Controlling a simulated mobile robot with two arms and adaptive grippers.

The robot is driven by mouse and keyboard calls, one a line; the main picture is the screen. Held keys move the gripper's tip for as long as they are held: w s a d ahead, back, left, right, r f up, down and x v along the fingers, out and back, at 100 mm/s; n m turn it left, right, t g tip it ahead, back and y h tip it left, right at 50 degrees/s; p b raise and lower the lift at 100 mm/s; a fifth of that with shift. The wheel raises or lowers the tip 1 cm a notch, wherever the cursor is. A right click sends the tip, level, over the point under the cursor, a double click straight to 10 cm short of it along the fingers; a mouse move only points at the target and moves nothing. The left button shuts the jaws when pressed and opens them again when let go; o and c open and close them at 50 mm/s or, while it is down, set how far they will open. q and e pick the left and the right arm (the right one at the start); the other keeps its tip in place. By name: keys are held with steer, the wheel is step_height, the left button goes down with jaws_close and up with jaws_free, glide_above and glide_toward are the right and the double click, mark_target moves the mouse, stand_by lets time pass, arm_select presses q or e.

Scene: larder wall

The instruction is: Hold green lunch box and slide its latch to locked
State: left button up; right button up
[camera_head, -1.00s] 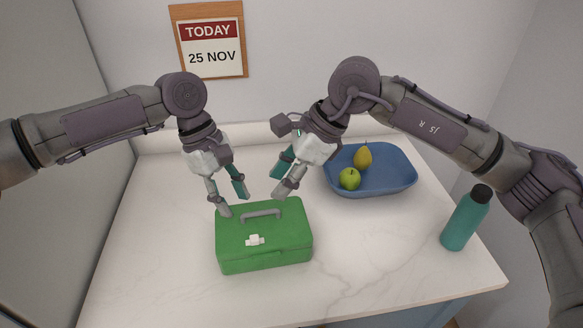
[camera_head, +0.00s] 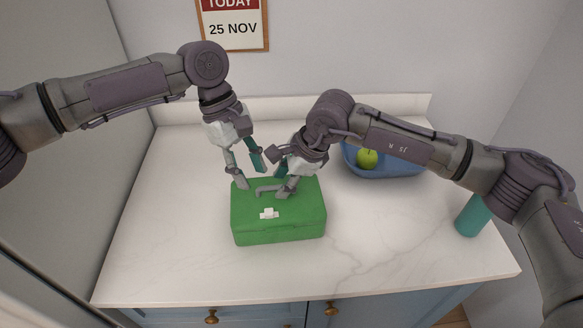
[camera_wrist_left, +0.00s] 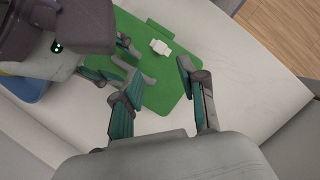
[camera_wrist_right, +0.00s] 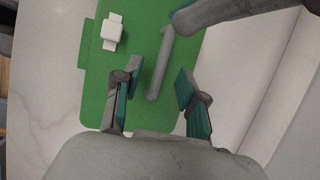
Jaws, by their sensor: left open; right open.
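The green lunch box (camera_head: 279,221) sits on the white counter, with a grey handle (camera_head: 268,190) on its lid and a white latch (camera_head: 269,213) in front of the handle. The latch also shows in the left wrist view (camera_wrist_left: 161,47) and in the right wrist view (camera_wrist_right: 112,32). My left gripper (camera_head: 253,178) is open above the lid's back left part. My right gripper (camera_head: 281,187) is open close to the handle's right end; in the right wrist view the handle (camera_wrist_right: 160,66) lies between and beyond its fingers. Contact cannot be told.
A teal bottle (camera_head: 472,217) stands at the right edge, partly covered. The counter in front of the box is clear.

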steer(key=shift+a+f, duration=0.25)
steer(key=shift+f, duration=0.2)
